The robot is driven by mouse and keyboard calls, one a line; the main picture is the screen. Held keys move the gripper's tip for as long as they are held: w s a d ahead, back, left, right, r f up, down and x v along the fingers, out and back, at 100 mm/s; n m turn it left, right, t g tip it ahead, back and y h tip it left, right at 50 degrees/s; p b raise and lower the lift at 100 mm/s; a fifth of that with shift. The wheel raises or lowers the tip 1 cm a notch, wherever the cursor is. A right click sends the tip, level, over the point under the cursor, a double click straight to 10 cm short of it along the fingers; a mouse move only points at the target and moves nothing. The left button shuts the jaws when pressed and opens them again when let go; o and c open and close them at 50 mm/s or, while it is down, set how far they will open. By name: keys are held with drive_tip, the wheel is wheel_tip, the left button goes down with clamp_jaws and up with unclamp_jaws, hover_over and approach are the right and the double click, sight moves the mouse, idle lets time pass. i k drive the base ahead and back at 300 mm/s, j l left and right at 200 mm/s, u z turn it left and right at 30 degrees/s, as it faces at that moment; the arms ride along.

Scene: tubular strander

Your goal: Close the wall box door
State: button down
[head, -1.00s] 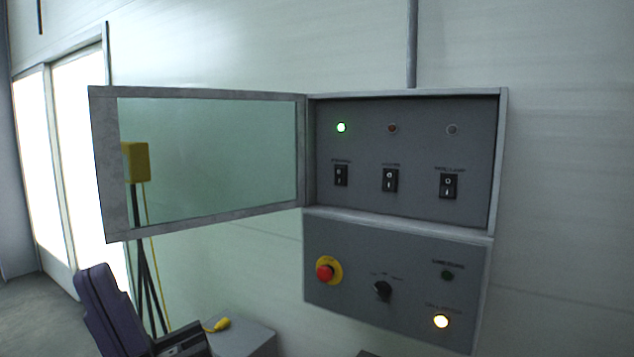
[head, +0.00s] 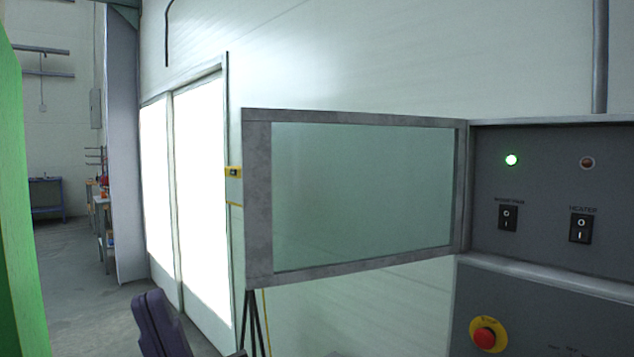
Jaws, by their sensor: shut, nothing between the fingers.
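The wall box door (head: 258,200) is a grey metal frame around a clear pane. It stands wide open, swung out to the left of the wall box (head: 545,185), with its hinge side at the box's left edge. The box's inside panel is exposed and shows a lit green lamp (head: 511,160), a dark red lamp (head: 587,162) and two black rocker switches (head: 508,217). The right part of the box is outside the picture.
Below the box is a grey panel with a red emergency button (head: 484,338). Bright white wall panels (head: 200,190) and open floor (head: 85,290) lie to the left. A green surface (head: 18,220) borders the far left.

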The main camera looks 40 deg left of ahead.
sight(256, 129)
drive_tip(key=i+j+u, duration=0.1)
drive_tip(key=j+u, duration=0.25)
drive_tip(key=i+j+u, duration=0.1)
drive_tip(key=u, duration=0.25)
drive_tip(key=i+j+u, duration=0.1)
drive_tip(key=u, duration=0.25)
drive_tip(key=i+j+u, duration=0.5)
drive_tip(key=u, duration=0.15)
drive_tip(key=i+z, duration=0.2)
drive_tip(key=z, duration=0.3)
drive_tip(key=i+j+z, duration=0.15)
drive_tip(key=z, duration=0.3)
drive_tip(key=i+j+z, duration=0.1)
drive_tip(key=z, duration=0.4)
drive_tip(key=i+j+z, duration=0.1)
drive_tip(key=j+z, duration=0.25)
drive_tip(key=z, duration=0.15)
drive_tip(key=j+z, duration=0.25)
drive_tip(key=z, duration=0.2)
drive_tip(key=j+z, duration=0.35)
drive_tip(key=i+j+z, duration=0.15)
drive_tip(key=z, duration=0.15)
drive_tip(key=k+j+u, duration=0.15)
drive_tip(key=k, duration=0.25)
drive_tip(key=k+j+u, duration=0.15)
drive_tip(key=k+j, duration=0.1)
drive_tip(key=k, duration=0.1)
